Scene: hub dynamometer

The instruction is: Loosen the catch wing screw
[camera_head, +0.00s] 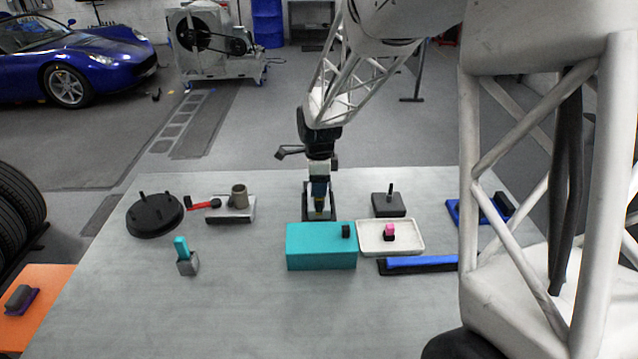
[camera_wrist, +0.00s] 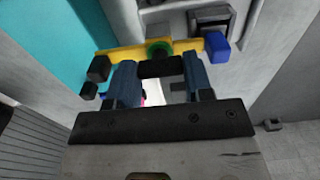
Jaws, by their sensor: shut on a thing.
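My gripper (camera_head: 319,196) points down behind the teal box in the head view. In the wrist view my gripper (camera_wrist: 160,75) has its two blue fingers closed on a short black piece (camera_wrist: 160,67), which looks like the catch wing screw. Just beyond it is a yellow bar (camera_wrist: 120,52) with a round green part (camera_wrist: 158,47) at its middle. The bar runs crosswise past both fingertips. A dark fixture (camera_head: 306,214) stands around the gripper's tip in the head view; the screw itself is too small to make out there.
The teal box (camera_head: 320,248) stands close in front of the gripper. A white tray (camera_head: 410,247) holding a pink-and-black piece is to its right. A black block with a post (camera_head: 389,204) stands behind the tray. A round black plate (camera_head: 154,217) is far left.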

